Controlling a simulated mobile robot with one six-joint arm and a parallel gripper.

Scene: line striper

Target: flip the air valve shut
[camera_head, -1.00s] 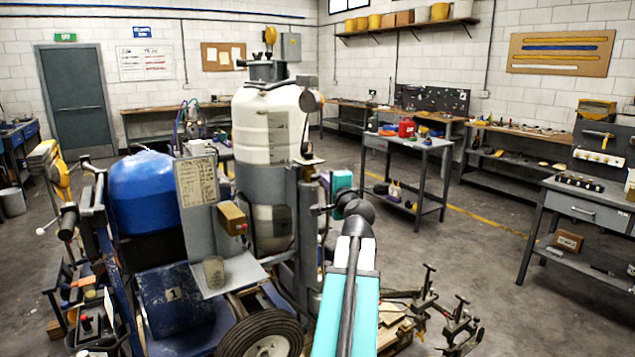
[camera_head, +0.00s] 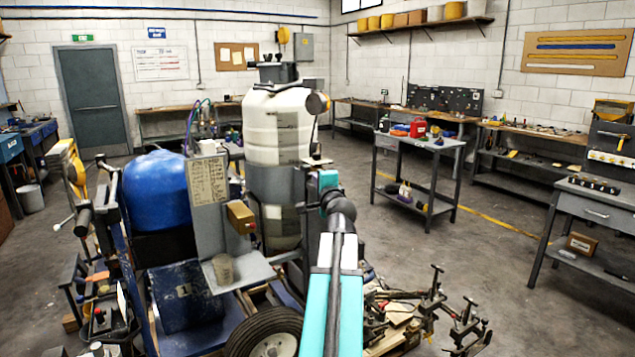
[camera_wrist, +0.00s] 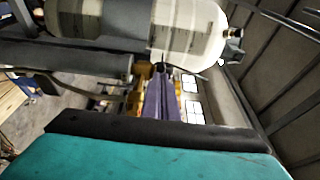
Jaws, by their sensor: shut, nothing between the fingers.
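The line striper (camera_head: 215,270) fills the left and middle of the head view, with a white tank (camera_head: 278,125) standing upright on it. I cannot pick out the air valve for certain in either view. My teal arm reaches forward from the bottom, and its wrist is close beside the tank's right side. My gripper (camera_wrist: 161,92) appears as a narrow grey-purple shape in the wrist view, shut and empty; its tips point toward the tank. In the wrist view, the tank (camera_wrist: 190,35) lies sideways across the top. In the head view the fingertips are hidden.
A blue tank (camera_head: 155,192) and a small brown box (camera_head: 241,217) are on the striper, left of the white tank. Metal arms (camera_head: 460,320) stick out low at the right. A grey cart (camera_head: 418,160) stands behind, with open floor around it.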

